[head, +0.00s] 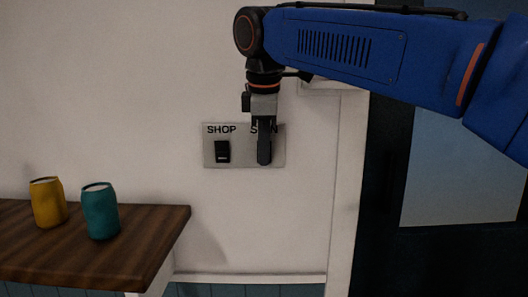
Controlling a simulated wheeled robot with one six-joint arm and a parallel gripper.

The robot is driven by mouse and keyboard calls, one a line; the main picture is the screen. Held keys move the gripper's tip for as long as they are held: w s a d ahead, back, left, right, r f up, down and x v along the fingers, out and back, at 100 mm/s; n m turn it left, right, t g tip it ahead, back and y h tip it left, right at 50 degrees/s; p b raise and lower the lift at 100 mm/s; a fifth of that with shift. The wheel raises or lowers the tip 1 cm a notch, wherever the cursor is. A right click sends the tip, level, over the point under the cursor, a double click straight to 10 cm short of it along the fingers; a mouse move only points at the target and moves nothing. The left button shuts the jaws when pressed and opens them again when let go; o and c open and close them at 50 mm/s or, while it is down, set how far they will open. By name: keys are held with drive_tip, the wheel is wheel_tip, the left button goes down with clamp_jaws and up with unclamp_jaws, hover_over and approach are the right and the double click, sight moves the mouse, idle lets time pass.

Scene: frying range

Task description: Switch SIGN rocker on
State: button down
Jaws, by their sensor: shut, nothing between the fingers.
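A pale switch plate (243,160) is fixed to the cream wall, with the labels SHOP and SIGN along its top. The black SHOP rocker (222,152) is in plain sight on the left half. My gripper (264,160) is shut and empty, pointing down in front of the right half of the plate. It covers the middle of the SIGN label and hides the SIGN rocker below it. I cannot tell whether the fingers touch the rocker, or which way that rocker is set.
A dark wooden counter (110,262) juts in at the lower left, with a yellow can (48,203) and a teal can (100,211) on it. A door frame (348,190) and a dark door with a pale pane (455,185) stand at the right. The wall below the plate is clear.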

drive_tip(key=shift+r, duration=0.1)
drive_tip(key=shift+r, duration=0.7)
